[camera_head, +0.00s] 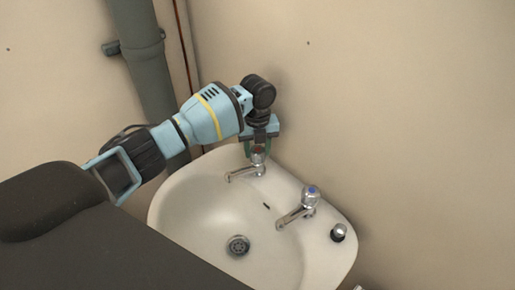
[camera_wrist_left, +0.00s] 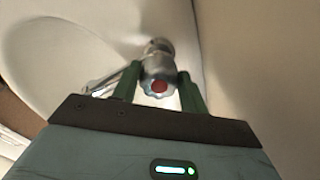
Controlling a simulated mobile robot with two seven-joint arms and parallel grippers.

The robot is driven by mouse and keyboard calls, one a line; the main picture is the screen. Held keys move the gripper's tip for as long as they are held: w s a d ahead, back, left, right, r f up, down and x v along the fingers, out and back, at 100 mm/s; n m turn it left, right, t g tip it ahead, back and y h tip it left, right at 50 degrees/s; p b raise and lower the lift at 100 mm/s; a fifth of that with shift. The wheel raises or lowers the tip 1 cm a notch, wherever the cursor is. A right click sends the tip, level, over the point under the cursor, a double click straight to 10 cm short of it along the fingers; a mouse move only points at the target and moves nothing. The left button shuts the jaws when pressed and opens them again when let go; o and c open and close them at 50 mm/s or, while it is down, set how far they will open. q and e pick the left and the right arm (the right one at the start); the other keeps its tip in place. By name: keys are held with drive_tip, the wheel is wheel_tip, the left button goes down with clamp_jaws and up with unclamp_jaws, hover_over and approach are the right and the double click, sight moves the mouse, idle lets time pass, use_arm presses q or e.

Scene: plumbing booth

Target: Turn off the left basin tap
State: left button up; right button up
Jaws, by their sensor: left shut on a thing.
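The left basin tap (camera_head: 246,171) is chrome and stands at the back left of the white basin (camera_head: 185,215). In the left wrist view the tap's knob (camera_wrist_left: 159,86) has a red centre, and its spout points to the lower left. My left gripper (camera_head: 258,150) comes down from above onto the knob. Its two green fingers, also in the left wrist view (camera_wrist_left: 158,90), stand on either side of the knob and are shut on it. In the head view the gripper partly hides the knob. My right gripper is not in view.
A second chrome tap (camera_head: 298,207) with a blue centre stands to the right on the basin rim. A small dark-and-chrome cylinder (camera_head: 338,232) sits at the right rim. The drain (camera_head: 238,245) shows in the bowl. A grey pipe (camera_head: 146,65) runs down the wall at left.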

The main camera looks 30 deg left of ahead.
sight(257, 149)
use_arm(q)
drive_tip(key=shift+f+m, duration=0.1)
drive_tip(key=shift+m, duration=0.2)
drive_tip(key=o, duration=1)
drive_tip(key=shift+r, duration=3.95)
drive_tip(key=shift+s, duration=0.1)
